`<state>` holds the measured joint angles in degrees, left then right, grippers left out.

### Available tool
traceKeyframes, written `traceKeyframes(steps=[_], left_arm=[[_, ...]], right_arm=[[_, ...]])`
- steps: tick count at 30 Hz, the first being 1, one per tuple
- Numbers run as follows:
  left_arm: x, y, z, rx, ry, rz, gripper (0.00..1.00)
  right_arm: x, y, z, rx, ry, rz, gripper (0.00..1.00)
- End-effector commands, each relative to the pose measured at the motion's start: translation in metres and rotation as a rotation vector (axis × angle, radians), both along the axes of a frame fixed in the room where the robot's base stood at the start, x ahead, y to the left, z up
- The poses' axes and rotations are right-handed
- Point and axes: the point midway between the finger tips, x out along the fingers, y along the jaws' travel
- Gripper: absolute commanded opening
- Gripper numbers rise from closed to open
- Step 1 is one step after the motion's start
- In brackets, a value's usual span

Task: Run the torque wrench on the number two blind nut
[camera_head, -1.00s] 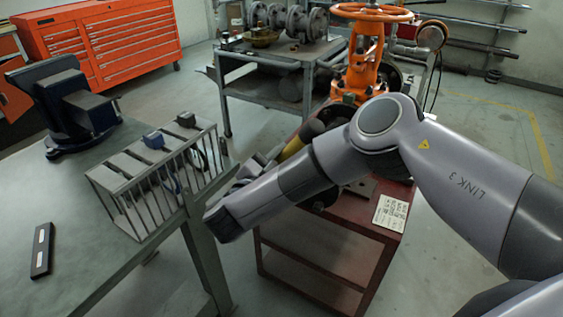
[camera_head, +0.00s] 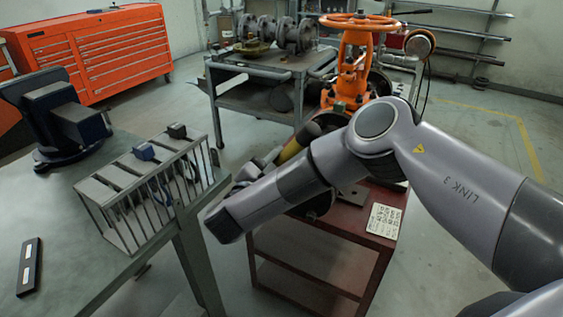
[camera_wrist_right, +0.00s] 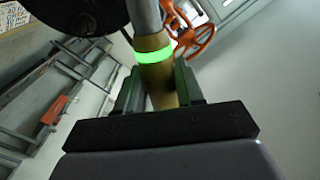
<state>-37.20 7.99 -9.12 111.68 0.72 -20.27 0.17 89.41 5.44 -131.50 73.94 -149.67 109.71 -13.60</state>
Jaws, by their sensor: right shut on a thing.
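My right gripper (camera_head: 262,172) is partly hidden behind my own forearm in the head view. In the right wrist view the gripper (camera_wrist_right: 158,88) is shut on the tan-yellow handle of the torque wrench (camera_wrist_right: 155,72). A bright green ring glows around the handle, and a grey shaft runs up out of the picture. In the head view the wrench (camera_head: 291,149) shows as a yellow length with a dark end, beside the orange gate valve (camera_head: 350,72). The number two blind nut cannot be made out, nor whether the wrench touches it. My left gripper is not in view.
A red cart (camera_head: 335,228) with a label plate stands below the valve. A workbench (camera_head: 60,215) at left carries a slotted rack (camera_head: 122,236) and a blue vise (camera_head: 68,118). A grey cart (camera_head: 258,97) with flanged parts stands behind. Floor at right is open.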

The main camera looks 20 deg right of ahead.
Motion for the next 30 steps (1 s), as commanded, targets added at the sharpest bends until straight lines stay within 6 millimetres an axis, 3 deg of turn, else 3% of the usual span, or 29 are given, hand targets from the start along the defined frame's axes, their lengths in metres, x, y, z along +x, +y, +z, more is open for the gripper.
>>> traceKeyframes(steps=[30], left_arm=[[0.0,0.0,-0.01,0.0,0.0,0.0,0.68]], right_arm=[[0.021,-0.026,0.004,-0.004,-0.009,-0.003,0.0]])
